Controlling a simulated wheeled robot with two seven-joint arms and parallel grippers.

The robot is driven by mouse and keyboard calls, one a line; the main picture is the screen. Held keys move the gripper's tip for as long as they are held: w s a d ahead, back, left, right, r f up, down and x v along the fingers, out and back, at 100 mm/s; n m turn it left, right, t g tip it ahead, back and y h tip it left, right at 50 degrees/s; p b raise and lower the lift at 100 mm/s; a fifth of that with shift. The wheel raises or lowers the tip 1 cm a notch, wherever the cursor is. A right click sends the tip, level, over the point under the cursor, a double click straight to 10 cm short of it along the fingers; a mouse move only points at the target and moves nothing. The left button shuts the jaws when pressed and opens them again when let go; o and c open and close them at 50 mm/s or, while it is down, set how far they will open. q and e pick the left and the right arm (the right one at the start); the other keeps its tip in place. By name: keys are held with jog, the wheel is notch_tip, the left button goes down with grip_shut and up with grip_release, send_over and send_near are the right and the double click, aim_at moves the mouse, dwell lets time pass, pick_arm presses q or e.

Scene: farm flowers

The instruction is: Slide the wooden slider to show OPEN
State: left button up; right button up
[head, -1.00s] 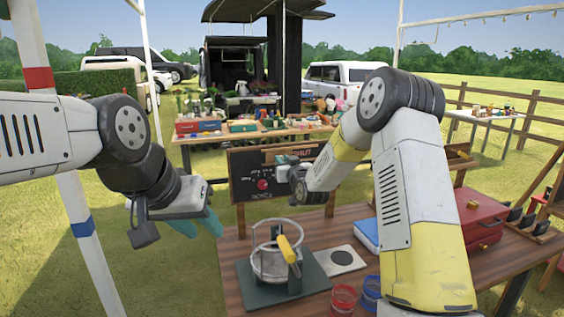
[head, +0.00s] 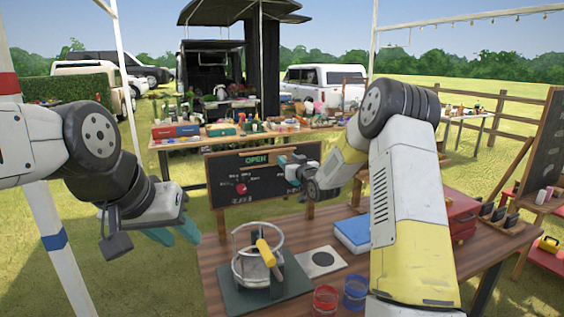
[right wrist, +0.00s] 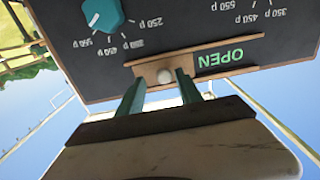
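The chalkboard (head: 225,185) stands upright behind the wooden table. Green OPEN lettering (head: 257,160) shows at its top and is uncovered; it appears upside down in the right wrist view (right wrist: 221,58). The wooden slider (right wrist: 150,68) covers the other end of its rail, with a pale round knob (right wrist: 165,76). My right gripper (head: 283,164) is at the board's top right in the head view. In the right wrist view its teal fingers stand on either side of the knob, seemingly with small gaps. My left gripper (head: 175,236) hangs empty, fingers apart, left of the table.
A metal pot holder with a yellow handle (head: 264,250), a blue box (head: 353,233), a red cup (head: 325,299) and a blue cup (head: 355,291) stand on the table (head: 222,260). A teal dial (right wrist: 102,14) is on the board.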

jog(key=shift+a, duration=0.1)
jog(key=v, duration=0.8)
jog(key=s+d+r+m+g+h, duration=0.1)
jog(key=s+d+r+g+h, duration=0.2)
jog(key=s, duration=0.6)
jog(key=s+r+m+g+h, duration=0.1)
jog(key=s+r+g, duration=0.2)
jog(key=s+r, duration=0.35)
jog(key=s+f+g, duration=0.2)
jog(key=s, duration=1.1)
jog(key=s+a+f+m+g, duration=0.1)
jog(key=s+f+g, duration=0.1)
jog(key=s, duration=1.1)
jog(key=shift+s+f+g+y, duration=0.2)
jog(key=shift+g+y, duration=0.1)
jog(key=shift+g, duration=0.2)
